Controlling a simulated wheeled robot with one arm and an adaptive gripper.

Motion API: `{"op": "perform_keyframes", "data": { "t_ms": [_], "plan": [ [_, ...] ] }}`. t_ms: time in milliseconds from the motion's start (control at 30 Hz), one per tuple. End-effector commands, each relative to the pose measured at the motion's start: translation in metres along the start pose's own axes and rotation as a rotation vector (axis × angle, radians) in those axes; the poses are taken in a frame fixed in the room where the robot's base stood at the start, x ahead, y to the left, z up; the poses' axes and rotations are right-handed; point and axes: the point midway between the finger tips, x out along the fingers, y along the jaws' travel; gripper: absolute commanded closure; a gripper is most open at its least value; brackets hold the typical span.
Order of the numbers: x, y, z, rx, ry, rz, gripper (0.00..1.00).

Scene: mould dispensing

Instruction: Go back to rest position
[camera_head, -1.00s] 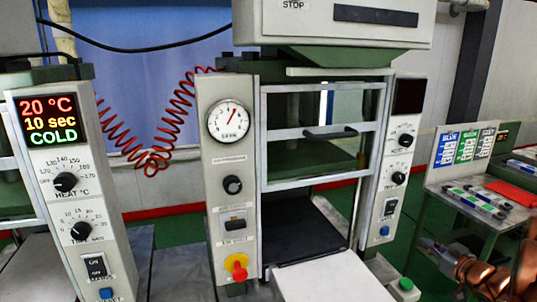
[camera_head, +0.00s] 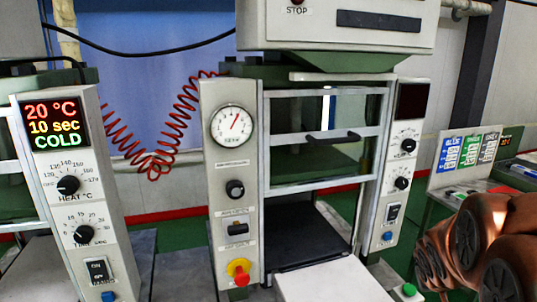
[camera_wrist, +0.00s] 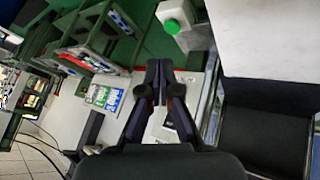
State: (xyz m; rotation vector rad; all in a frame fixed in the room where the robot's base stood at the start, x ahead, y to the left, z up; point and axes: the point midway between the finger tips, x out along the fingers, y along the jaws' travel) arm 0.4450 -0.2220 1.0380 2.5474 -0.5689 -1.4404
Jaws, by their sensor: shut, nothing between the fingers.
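My gripper (camera_wrist: 151,82) shows in the wrist view with its dark fingers together and nothing between them. It is apart from the machine and hangs in free space. In the head view my copper-coloured arm fills the lower right corner, and the gripper itself is out of that picture. The moulding press (camera_head: 232,165) stands in the middle of the head view, with its guard frame and a dark opening below.
A second control panel (camera_head: 69,190) at the left reads 20 °C, 10 sec, COLD. A white plate (camera_head: 335,281) juts out at the press front, beside a green button (camera_head: 409,289). A side table with colour cards (camera_head: 470,150) stands at the right, partly behind my arm.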

Motion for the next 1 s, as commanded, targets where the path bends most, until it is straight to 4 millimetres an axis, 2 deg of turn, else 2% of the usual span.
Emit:
{"op": "perform_keyframes", "data": {
  "t_ms": [33, 167, 400, 500, 600, 767, 1000],
  "plan": [
    [-0.014, -0.012, 0.013, -0.001, -0.041, -0.016, 1.0],
    [-0.044, -0.043, 0.055, -0.006, -0.175, -0.067, 1.0],
    [-0.113, -0.102, 0.146, -0.067, -0.435, -0.209, 1.0],
    [-0.143, -0.122, 0.181, -0.108, -0.535, -0.274, 1.0],
    [-0.168, -0.135, 0.209, -0.148, -0.611, -0.326, 1.0],
    [-0.19, -0.145, 0.232, -0.185, -0.678, -0.372, 1.0],
    [-0.194, -0.146, 0.236, -0.192, -0.691, -0.38, 1.0]
  ]
}}
